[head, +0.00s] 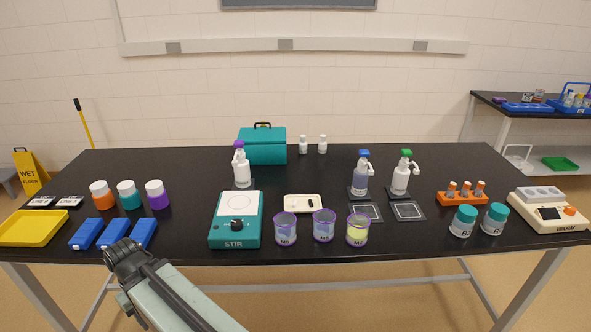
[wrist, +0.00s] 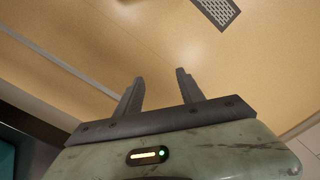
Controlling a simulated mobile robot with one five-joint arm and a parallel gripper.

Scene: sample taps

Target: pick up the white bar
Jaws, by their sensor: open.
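A small cream tray (head: 290,211) lies on the black bench, behind the purple-rimmed beakers and right of the teal stirrer. A dark bar (head: 311,203) lies in it. A white bar is hard to make out against the pale tray; I cannot tell its exact place. My gripper (wrist: 159,76) shows in the wrist view with its two fingers apart and nothing between them. It faces a tan surface with a grille, away from the tray. In the head view my arm is at the front left of the bench; the fingers cannot be made out there.
The teal stirrer (head: 235,228) stands left of the tray. Pump bottles (head: 400,178) stand behind on the right. Blue boxes (head: 114,232) and a yellow tray (head: 33,228) lie at left.

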